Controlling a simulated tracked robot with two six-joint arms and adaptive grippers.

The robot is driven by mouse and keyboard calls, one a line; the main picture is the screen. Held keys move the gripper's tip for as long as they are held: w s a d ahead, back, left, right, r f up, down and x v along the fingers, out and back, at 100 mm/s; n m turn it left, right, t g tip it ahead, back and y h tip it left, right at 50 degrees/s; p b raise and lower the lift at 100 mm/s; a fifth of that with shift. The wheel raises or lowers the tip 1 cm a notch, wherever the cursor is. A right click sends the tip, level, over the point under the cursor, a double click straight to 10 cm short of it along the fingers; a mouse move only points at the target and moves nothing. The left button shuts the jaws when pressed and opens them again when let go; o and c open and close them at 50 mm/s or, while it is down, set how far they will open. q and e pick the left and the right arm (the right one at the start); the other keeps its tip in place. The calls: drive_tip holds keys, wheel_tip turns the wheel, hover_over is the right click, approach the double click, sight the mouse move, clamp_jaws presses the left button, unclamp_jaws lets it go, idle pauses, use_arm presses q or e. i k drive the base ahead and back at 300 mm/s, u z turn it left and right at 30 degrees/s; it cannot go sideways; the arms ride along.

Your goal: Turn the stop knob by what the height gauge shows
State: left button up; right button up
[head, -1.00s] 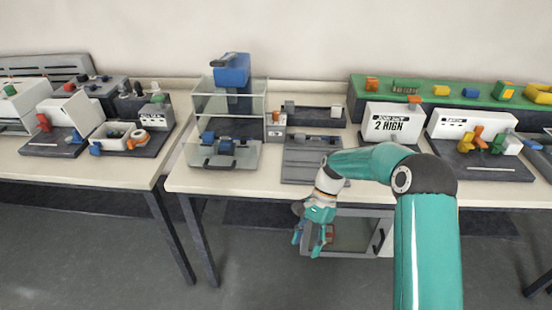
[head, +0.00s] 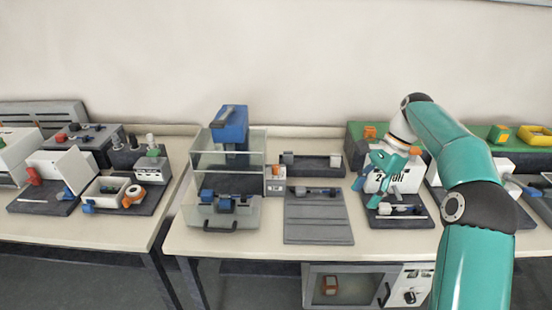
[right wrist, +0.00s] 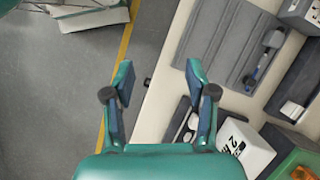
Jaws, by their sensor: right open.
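A white box with a lettered display stands on a dark base at the right of the middle bench and appears to be the height gauge (head: 409,181). My right arm partly covers its display; a "2" and part of a word show. The box also shows in the right wrist view (right wrist: 247,147). My right gripper (head: 371,174) is open and empty in front of the box. In the right wrist view its fingers (right wrist: 160,66) are spread with nothing between them. A small white unit with an orange part (head: 277,171) stands beside the clear-walled press; I cannot tell which part is the stop knob.
The blue-topped press (head: 231,125) stands to the left of a grey grooved plate (head: 318,229). A long green unit (head: 357,133) lies behind the gauge. A cabinet with a glass door (head: 345,288) sits under the bench. The bench front between plate and gauge is clear.

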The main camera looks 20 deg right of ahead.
sight(275, 168)
drive_tip(key=i, duration=1.2)
drive_tip(key=u, duration=0.05)
